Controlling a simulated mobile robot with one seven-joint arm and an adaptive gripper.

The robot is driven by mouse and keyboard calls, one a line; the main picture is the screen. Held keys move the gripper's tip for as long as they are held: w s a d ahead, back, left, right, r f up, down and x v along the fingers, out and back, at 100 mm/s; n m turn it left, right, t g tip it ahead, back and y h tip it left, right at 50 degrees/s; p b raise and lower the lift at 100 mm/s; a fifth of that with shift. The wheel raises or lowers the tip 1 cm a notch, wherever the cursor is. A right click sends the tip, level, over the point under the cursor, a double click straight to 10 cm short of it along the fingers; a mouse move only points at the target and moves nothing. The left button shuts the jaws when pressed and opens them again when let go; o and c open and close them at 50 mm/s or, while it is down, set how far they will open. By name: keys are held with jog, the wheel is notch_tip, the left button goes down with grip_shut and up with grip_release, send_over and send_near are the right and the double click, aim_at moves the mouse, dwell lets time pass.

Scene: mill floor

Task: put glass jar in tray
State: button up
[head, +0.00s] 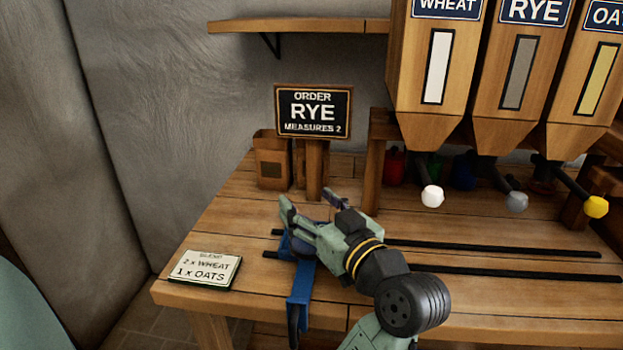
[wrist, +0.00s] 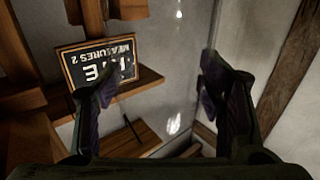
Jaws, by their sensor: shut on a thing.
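My gripper (head: 310,204) is over the left part of the workbench, its fingers pointing toward the back. In the wrist view my gripper (wrist: 158,82) has its two fingers spread around a clear glass jar (wrist: 173,124). The jar shows only as bright glints and faint edges, with the background visible through it. I cannot make out its outline in the head view. A blue piece (head: 299,284) sits at the left ends of the black rails, partly hidden by my gripper. I cannot tell whether it is the tray.
An order sign (head: 313,111) reading RYE, measures 2, stands behind my gripper beside a wooden box (head: 272,160). A slip card (head: 202,269) lies at the bench's left front. Hoppers (head: 435,70) with coloured knobs overhang the right. Black rails (head: 500,250) cross the bench.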

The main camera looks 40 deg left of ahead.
jog(key=w+a, duration=0.1)
jog(key=w, duration=0.1)
jog(key=w+a, duration=0.3)
jog(key=w, duration=0.1)
jog(key=shift+a+f, duration=0.3)
jog(key=shift+a, duration=0.1)
jog(key=shift+w+a+f+b, duration=0.1)
jog(key=shift+a+f+b, duration=0.05)
jog(key=shift+f+b, duration=1.15)
jog(key=shift+f, duration=0.5)
jog(key=shift+f, duration=0.1)
jog(key=shift+f, duration=0.15)
jog(key=o, duration=1.8)
